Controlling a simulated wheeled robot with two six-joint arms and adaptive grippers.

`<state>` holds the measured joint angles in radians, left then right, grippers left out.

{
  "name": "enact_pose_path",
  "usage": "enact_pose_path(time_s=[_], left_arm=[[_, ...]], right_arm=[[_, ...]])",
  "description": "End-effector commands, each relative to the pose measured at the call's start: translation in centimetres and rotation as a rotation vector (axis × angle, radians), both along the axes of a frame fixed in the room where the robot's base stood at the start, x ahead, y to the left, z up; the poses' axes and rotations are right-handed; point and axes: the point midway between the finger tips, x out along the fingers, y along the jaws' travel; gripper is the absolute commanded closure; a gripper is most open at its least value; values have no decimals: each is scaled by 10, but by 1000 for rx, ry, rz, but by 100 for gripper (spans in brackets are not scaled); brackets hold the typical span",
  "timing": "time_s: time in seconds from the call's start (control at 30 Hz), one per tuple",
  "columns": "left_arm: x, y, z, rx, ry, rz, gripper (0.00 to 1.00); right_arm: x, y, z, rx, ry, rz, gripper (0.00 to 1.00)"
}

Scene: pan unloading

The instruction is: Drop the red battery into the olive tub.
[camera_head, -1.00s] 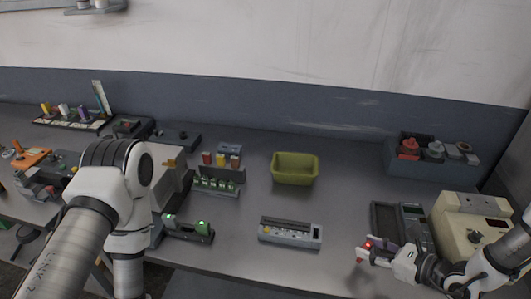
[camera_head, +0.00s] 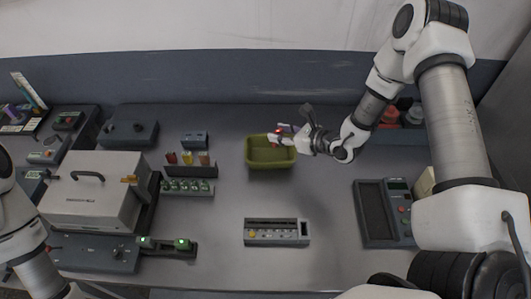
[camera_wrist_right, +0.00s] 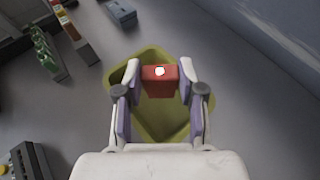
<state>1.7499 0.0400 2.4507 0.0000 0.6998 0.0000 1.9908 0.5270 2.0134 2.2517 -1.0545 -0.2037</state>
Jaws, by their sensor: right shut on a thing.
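The olive tub (camera_head: 262,160) stands on the grey bench, a little right of the middle in the head view. My right gripper (camera_head: 281,134) is over the tub's far right part. In the right wrist view my right gripper (camera_wrist_right: 160,82) is shut on the red battery (camera_wrist_right: 158,88), with a purple-padded finger on each side. The olive tub (camera_wrist_right: 202,102) shows behind and below the battery, its inside partly hidden by the battery and gripper. The battery (camera_head: 277,133) is small in the head view. My left gripper is not in view; only part of that arm shows at the lower left.
A rack with several small coloured pieces (camera_head: 190,170) stands left of the tub. A grey device with buttons (camera_head: 276,231) lies in front. A dark panel (camera_head: 374,212) sits at the right. A beige box (camera_head: 95,190) stands at the left. Bench between is clear.

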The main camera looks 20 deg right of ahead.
Motion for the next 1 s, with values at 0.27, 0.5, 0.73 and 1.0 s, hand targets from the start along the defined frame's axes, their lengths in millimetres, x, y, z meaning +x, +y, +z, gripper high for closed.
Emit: enact_pose_path(time_s=[0.27, 0.5, 0.73, 1.0], left_arm=[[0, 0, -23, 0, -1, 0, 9], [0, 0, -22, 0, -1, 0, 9], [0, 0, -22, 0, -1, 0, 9], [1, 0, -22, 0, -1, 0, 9]], right_arm=[[0, 0, -39, 0, 0, 1, 100], [0, 0, -39, 1, -1, 1, 100], [0, 0, -39, 1, -1, 1, 32], [-3, -2, -38, 0, 0, -1, 32]])
